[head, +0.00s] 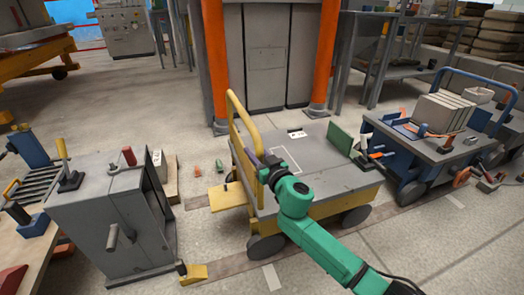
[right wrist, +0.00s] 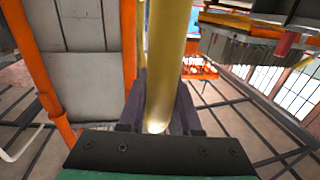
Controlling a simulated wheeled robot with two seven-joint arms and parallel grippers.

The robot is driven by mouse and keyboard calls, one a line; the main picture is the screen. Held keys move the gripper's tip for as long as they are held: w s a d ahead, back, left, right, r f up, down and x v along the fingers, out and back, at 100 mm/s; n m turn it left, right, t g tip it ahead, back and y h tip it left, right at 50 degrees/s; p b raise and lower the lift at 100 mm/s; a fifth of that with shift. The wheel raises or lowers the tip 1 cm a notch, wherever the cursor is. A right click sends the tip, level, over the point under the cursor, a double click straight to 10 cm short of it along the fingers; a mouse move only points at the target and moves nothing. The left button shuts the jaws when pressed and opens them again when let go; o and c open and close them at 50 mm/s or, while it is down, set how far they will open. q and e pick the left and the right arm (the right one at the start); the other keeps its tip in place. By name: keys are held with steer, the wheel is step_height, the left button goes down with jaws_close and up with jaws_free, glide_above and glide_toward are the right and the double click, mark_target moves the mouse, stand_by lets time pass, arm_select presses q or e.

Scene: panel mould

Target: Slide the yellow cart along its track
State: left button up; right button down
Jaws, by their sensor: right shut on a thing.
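The yellow cart (head: 325,190) has a grey flat top, a yellow frame and dark wheels. It stands in the middle of the head view, with its tall yellow handle (head: 246,137) at its left end. My right gripper (head: 268,163) is at this handle, and its green arm comes in from the lower right across the cart's near side. In the right wrist view the yellow handle bar (right wrist: 165,65) runs between the two dark fingers, which are shut on it. A dark track strip (head: 235,265) lies on the floor beside and under the cart. My left gripper is not in view.
A blue cart (head: 420,150) loaded with grey slabs stands close to the right. A grey cabinet (head: 115,220) with levers stands to the left, and a yellow block (head: 194,273) lies on the floor by it. Orange posts (head: 215,60) rise behind.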

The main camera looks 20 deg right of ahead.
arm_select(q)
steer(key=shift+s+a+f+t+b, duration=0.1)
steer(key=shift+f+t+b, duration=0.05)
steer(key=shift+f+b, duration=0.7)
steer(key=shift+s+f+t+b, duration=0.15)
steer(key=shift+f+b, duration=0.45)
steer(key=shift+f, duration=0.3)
arm_select(e)
steer(key=s+a, duration=0.1)
steer(key=a, duration=1.3)
steer(key=shift+a, duration=0.4)
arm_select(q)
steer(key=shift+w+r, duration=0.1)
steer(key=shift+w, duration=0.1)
arm_select(e)
steer(key=shift+s, duration=0.1)
steer(key=c, duration=0.6)
jaws_free()
steer(key=shift+a, duration=0.2)
steer(key=shift+d, duration=0.1)
